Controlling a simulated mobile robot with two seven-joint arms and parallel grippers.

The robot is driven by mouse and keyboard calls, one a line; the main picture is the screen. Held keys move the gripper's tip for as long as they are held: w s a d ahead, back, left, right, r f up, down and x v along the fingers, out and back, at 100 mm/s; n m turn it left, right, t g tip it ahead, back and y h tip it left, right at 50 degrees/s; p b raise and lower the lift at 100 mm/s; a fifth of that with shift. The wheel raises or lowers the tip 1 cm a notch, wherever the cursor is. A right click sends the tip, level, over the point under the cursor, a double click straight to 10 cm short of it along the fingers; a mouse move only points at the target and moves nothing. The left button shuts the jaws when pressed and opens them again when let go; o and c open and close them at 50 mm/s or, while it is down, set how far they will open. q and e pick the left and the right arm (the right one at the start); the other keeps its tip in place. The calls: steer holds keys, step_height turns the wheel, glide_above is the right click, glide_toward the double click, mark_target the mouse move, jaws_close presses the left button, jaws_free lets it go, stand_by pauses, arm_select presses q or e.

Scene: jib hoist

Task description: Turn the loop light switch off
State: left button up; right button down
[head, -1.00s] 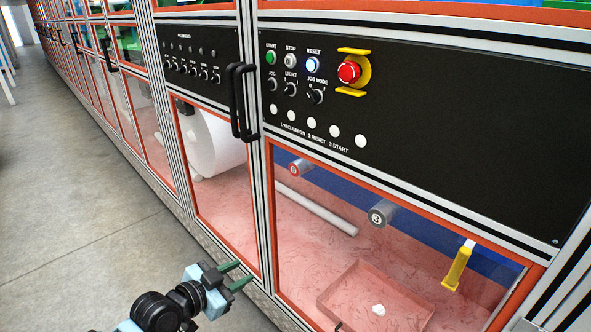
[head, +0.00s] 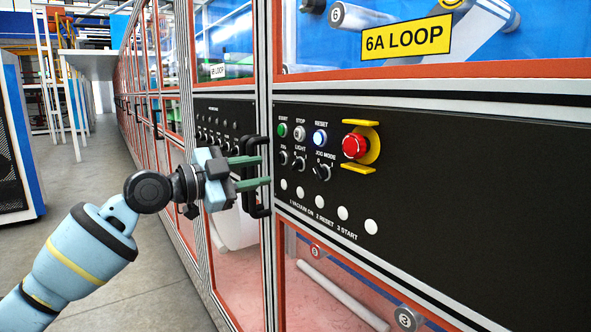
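The light switch (head: 299,164) is a small black rotary knob under the LIGHT label on the black control panel (head: 480,200). It sits between the JOG knob (head: 284,158) and the JOG MODE knob (head: 323,171). The yellow 6A LOOP sign (head: 407,40) is above this panel. My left gripper (head: 268,172) has its two green fingers apart, with nothing seen between them. It points right, in front of the black door handle and left of the knobs. I cannot tell whether it touches the handle. My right gripper is not in view.
The black door handle (head: 257,202) stands out just left of the panel. A red emergency stop (head: 354,146) with a yellow guard juts out right of the knobs. White round buttons (head: 323,202) lie below. The floor at left is open.

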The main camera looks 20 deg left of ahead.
mark_target(293, 164)
arm_select(q)
steer(key=shift+p+x, duration=0.6)
steer(key=shift+x, duration=3.2)
steer(key=shift+r, duration=0.1)
jaws_close()
